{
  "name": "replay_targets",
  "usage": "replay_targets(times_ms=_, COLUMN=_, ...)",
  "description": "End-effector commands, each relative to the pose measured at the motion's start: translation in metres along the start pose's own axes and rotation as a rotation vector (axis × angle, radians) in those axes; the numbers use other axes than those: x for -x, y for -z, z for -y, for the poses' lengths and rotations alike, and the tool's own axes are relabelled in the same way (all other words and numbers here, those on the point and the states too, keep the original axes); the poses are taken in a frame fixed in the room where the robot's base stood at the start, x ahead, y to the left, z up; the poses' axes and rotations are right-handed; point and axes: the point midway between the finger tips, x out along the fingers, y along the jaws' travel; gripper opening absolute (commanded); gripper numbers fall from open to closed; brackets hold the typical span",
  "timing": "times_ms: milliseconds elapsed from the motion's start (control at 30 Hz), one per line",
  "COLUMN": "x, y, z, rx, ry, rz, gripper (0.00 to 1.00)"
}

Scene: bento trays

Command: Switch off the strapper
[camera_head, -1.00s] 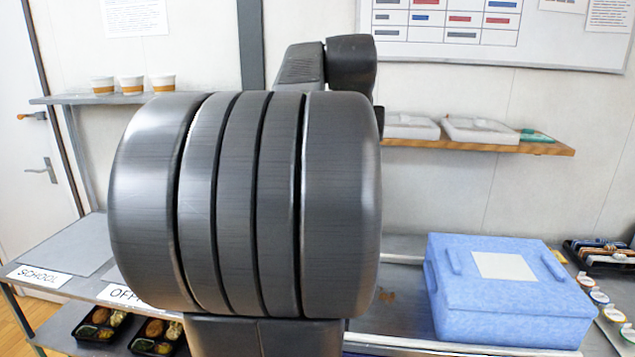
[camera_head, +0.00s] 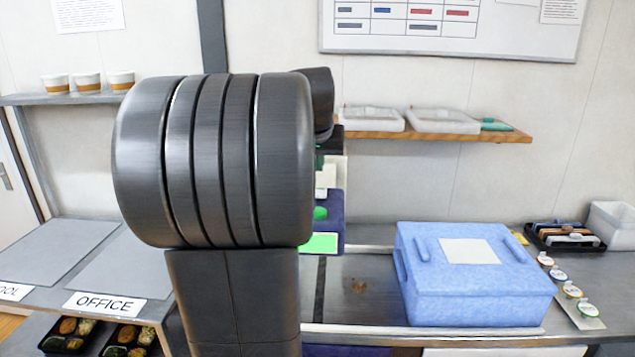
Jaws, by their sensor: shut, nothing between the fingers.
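A dark blue machine (camera_head: 337,207), which looks like the strapper, stands at the back of the bench just right of my arm. A round green button (camera_head: 320,213) and a bright green panel (camera_head: 320,243) show on it. Its left part is hidden behind my large grey arm, which fills the left middle of the view. A dark part of my arm is above the machine. My gripper's fingers are hidden behind the arm, so I cannot see where they are relative to the button.
A blue lidded box (camera_head: 470,290) stands on the bench to the right, with a dark rack (camera_head: 565,238) and small cups beyond. A wooden shelf (camera_head: 440,135) holds white trays. Paper cups (camera_head: 88,81) stand on the left shelf. Filled bento trays (camera_head: 68,338) lie below the OFFICE sign (camera_head: 104,303).

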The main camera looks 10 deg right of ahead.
Motion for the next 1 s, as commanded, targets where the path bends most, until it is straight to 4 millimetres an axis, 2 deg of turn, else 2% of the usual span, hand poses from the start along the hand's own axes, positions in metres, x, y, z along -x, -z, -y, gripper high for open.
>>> replay_targets(times_ms=100, x=-0.023, y=-0.002, z=0.0, rx=0.0, ry=-0.001, rz=0.003, gripper=0.0)
replay_targets(times_ms=300, x=-0.039, y=-0.021, z=0.0, rx=0.001, ry=0.0, rz=0.001, gripper=0.0)
replay_targets(times_ms=1000, x=-0.053, y=-0.035, z=0.0, rx=0.0, ry=0.0, rz=-0.028, gripper=0.0)
